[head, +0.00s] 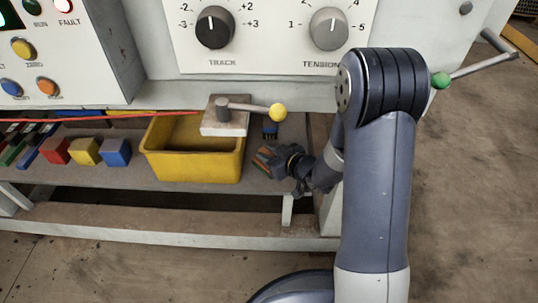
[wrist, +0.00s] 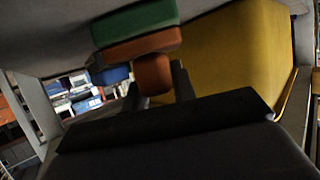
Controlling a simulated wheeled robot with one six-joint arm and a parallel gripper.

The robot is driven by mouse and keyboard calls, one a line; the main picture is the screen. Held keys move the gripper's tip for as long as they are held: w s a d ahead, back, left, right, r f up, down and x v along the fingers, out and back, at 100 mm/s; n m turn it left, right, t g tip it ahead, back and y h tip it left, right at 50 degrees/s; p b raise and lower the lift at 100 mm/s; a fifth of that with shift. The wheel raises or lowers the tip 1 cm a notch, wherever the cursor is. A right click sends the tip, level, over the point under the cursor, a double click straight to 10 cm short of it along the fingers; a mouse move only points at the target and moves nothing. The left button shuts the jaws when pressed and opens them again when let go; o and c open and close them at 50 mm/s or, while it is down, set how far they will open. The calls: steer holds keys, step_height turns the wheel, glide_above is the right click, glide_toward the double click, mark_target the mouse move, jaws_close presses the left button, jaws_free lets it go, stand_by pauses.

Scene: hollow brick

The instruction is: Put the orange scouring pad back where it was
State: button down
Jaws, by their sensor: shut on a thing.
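The orange scouring pad (wrist: 153,76) is between the two fingers of my gripper (wrist: 157,88) in the wrist view. My gripper is shut on it. In the head view my gripper (head: 267,160) is low over the shelf, just right of the yellow bin, and a strip of orange (head: 262,162) shows at its jaws. In the wrist view a green block (wrist: 138,22), a reddish-orange block (wrist: 143,46) and a blue block (wrist: 108,76) lie just beyond the pad. I cannot tell whether the pad touches them or the shelf.
The yellow bin (head: 193,168) stands on the shelf (head: 130,182), left of my gripper. Red (head: 55,151), yellow (head: 86,151) and blue (head: 117,152) blocks lie further left. A lever with a yellow knob (head: 278,112) sticks out above my gripper. A panel with dials (head: 270,40) rises behind.

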steer(key=shift+f, duration=0.15)
steer(key=c, duration=1.2)
jaws_free()
steer(key=shift+o, duration=0.2)
steer(key=shift+r, duration=0.35)
steer(key=p+v, duration=0.4)
steer(key=v, duration=0.8)
steer(key=shift+f, duration=0.15)
steer(key=shift+s, duration=0.15)
